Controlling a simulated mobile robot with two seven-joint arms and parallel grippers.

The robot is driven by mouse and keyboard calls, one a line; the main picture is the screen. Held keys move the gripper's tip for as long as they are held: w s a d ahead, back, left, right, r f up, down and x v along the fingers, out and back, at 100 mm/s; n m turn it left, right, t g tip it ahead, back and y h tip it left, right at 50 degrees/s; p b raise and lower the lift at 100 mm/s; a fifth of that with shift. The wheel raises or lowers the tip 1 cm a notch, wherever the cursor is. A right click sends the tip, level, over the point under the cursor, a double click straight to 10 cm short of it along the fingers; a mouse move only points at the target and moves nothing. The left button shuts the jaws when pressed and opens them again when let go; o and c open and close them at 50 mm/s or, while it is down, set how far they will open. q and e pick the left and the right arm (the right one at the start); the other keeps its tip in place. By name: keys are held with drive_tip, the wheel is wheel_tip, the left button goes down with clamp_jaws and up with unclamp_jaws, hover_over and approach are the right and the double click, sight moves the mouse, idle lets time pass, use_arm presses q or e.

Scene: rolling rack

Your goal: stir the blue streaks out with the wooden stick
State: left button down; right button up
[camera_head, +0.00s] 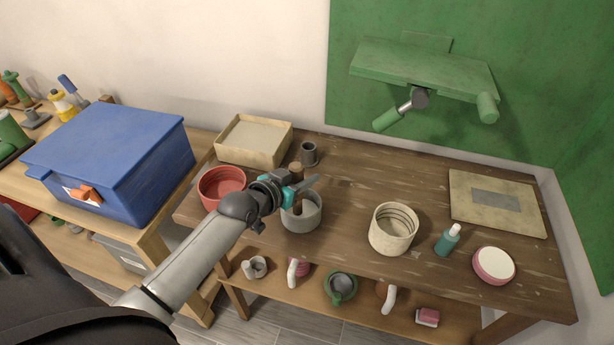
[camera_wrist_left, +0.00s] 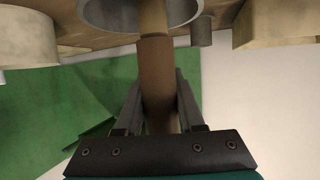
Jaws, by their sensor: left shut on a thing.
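The wooden stick (camera_head: 297,170) stands nearly upright, with its lower end inside the grey pot (camera_head: 302,222) on the worktable. My left gripper (camera_head: 304,187) is shut on the stick's brown upper part, just above the pot's rim. In the left wrist view, the stick (camera_wrist_left: 155,65) runs between the two fingers (camera_wrist_left: 158,95), and its paler end reaches into the pot (camera_wrist_left: 97,12). The pot's contents and any blue streaks are hidden from both views. My right gripper is not in view.
A red bowl (camera_head: 212,198) is close left of the pot. A small dark cup (camera_head: 309,153) and cream tray (camera_head: 282,158) are behind. A cream pot (camera_head: 392,246), teal bottle (camera_head: 444,243) and pink-rimmed round item (camera_head: 494,281) are to the right.

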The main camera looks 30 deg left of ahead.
use_arm(q)
drive_tip(key=shift+s+a, duration=0.1)
drive_tip(key=shift+a, duration=0.35)
drive_tip(key=shift+s+d+p, duration=0.65)
drive_tip(key=shift+p, duration=0.05)
drive_tip(key=shift+d, duration=0.1)
drive_tip(key=shift+w+d+f+p, duration=0.1)
drive_tip(key=shift+d+p, duration=0.15)
drive_tip(key=shift+d, duration=0.15)
drive_tip(key=shift+w+d+f+p, duration=0.1)
drive_tip(key=shift+d+p, duration=0.1)
drive_tip(key=shift+d, duration=0.2)
drive_tip(key=shift+w+d+r, duration=0.15)
drive_tip(key=shift+w+d, duration=0.05)
drive_tip(key=shift+w, duration=0.7)
